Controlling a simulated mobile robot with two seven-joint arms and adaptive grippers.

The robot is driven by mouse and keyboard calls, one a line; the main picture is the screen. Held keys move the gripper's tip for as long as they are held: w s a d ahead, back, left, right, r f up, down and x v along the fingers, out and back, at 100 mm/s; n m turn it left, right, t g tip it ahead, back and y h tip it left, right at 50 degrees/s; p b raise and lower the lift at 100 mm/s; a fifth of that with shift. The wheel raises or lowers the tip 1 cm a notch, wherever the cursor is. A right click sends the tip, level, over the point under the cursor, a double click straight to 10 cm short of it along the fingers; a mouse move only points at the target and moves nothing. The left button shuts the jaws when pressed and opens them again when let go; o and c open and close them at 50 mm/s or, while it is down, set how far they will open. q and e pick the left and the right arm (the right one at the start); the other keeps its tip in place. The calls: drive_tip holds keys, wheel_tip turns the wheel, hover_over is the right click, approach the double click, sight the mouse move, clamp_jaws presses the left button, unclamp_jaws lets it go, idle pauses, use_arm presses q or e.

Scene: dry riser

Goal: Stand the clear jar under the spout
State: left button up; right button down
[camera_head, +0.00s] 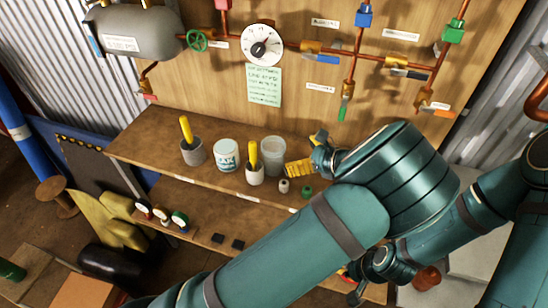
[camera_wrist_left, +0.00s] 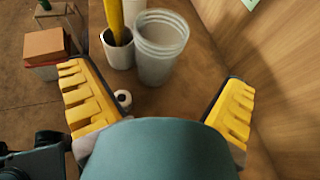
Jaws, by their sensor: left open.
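The clear jar (camera_head: 273,155) stands upright on the upper wooden shelf, near the back panel. It also shows in the left wrist view (camera_wrist_left: 162,50), ahead of and between my spread fingers. My left gripper (camera_head: 309,155) is open and empty, just right of the jar and apart from it; its yellow fingers also show in the left wrist view (camera_wrist_left: 158,82). Brass taps hang on the copper pipes, including one with a green end (camera_head: 344,108) and one at the left (camera_head: 148,84); I cannot tell which is the spout. My right gripper (camera_head: 358,290) is low, partly hidden.
A grey pot with a yellow handle (camera_head: 192,150), a labelled white tub (camera_head: 227,155) and a white pot with a yellow handle (camera_head: 255,172) stand left of the jar. A small white piece (camera_head: 284,186) and green piece (camera_head: 306,192) lie in front. The shelf's left end is clear.

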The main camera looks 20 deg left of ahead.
sight(284, 152)
use_arm(q)
drive_tip(key=x, duration=0.4)
drive_tip(key=shift+f, duration=0.1)
drive_tip(key=shift+b+x, duration=0.45)
drive_tip(key=shift+x, duration=2.3)
drive_tip(key=c, duration=1.2)
